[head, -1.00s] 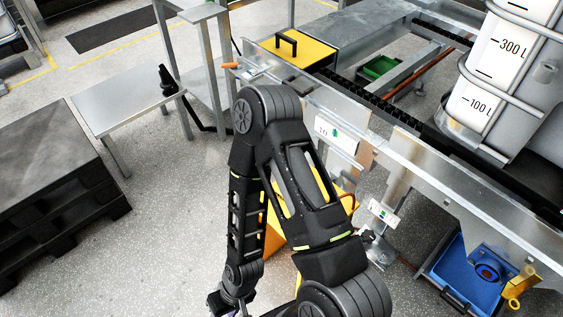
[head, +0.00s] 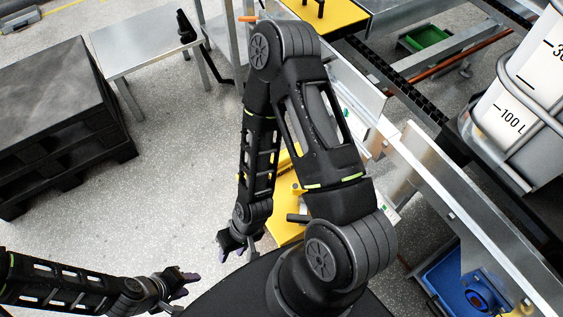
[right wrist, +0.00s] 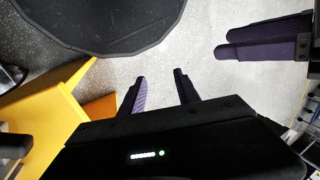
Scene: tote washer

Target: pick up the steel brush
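I cannot make out a steel brush for certain in either view. A small orange handle (head: 246,18) sticks out at the frame's end at the top of the head view; I cannot tell what it belongs to. My right gripper (head: 228,252) hangs low over the floor beside my base. In the right wrist view its two purple-padded fingers (right wrist: 160,88) are apart with nothing between them. My left gripper (head: 187,284) is at the lower left of the head view, with its fingers apart and empty. It also shows at the upper right of the right wrist view (right wrist: 262,40).
A steel side table (head: 145,38) stands at the upper left beside a black pallet stack (head: 50,100). A yellow piece (head: 285,215) stands behind my right arm. Grey floor (head: 160,190) is clear between.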

